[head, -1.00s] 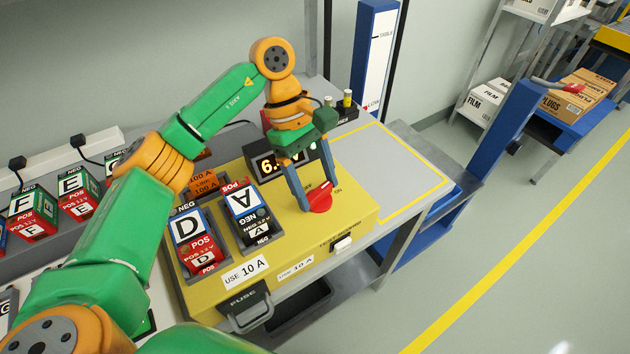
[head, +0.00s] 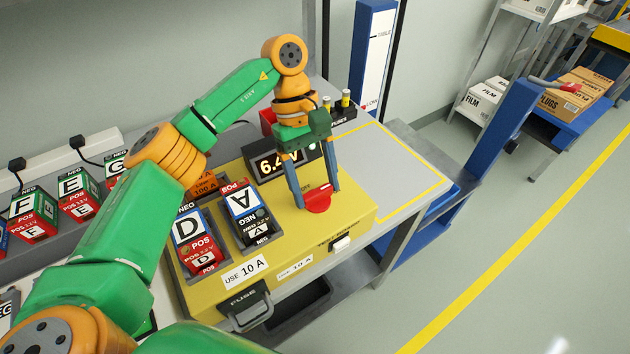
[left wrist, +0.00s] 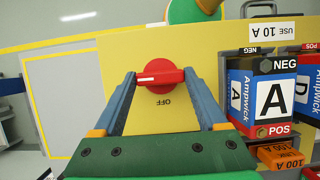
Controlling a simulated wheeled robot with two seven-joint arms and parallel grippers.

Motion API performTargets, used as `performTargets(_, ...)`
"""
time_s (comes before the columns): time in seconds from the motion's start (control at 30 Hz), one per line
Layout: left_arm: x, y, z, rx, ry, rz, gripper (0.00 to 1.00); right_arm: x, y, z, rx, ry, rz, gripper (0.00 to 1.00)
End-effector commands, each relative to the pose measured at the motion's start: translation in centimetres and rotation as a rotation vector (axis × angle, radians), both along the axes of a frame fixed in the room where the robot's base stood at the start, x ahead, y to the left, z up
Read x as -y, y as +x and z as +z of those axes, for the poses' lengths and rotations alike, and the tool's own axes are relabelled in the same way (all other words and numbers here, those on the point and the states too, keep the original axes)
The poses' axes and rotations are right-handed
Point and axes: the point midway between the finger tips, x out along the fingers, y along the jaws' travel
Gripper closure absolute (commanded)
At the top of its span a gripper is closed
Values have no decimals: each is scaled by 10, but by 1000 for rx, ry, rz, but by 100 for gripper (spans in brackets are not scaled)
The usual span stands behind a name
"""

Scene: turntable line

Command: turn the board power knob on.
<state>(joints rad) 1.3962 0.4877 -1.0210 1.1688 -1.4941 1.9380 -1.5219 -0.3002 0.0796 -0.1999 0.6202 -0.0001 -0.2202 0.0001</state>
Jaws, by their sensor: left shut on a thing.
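The red power knob (head: 318,203) is on top of the yellow board box (head: 352,212). My left gripper (head: 315,197) points down over it, shut on the knob with one finger on each side. In the left wrist view the knob (left wrist: 160,75) lies between the two fingertips, its bar running across from finger to finger. A white mark on the bar points left, and the OFF label shows just below the knob. In the head view the ON label is hidden behind a finger. My right gripper is not in view.
Battery packs D (head: 193,240) and A (head: 247,213) sit on the box, left of the knob. A lit display (head: 280,162) stands behind my left gripper. A fuse drawer handle (head: 246,308) sticks out in front. The grey tabletop (head: 385,165) to the right is clear.

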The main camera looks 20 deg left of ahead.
Motion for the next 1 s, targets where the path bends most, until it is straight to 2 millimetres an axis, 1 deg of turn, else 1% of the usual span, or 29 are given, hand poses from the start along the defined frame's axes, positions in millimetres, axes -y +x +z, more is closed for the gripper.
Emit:
performTargets(0.07,0,-1,-1,-2,1,-3,81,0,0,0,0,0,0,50)
performTargets(0.1,0,-1,-1,-2,1,-3,14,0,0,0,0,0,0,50)
performTargets(0.17,0,-1,-1,-2,1,-3,0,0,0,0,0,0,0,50)
performTargets(0.37,0,0,0,0,0,-1,0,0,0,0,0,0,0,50)
performTargets(0.43,-1,2,5,1,1,0,0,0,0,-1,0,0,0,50)
performTargets(0.53,-7,7,23,2,0,2,0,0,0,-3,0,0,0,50)
performTargets(0.6,-12,10,43,1,1,2,0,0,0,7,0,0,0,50)
performTargets(0.7,-18,14,60,-1,2,0,0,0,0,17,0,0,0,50)
performTargets(0.73,-19,15,63,0,2,1,0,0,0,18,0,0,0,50)
performTargets(0.83,-21,17,66,-1,1,-2,0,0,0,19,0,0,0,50)
performTargets(1.0,-21,17,65,-1,0,-3,0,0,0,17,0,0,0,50)
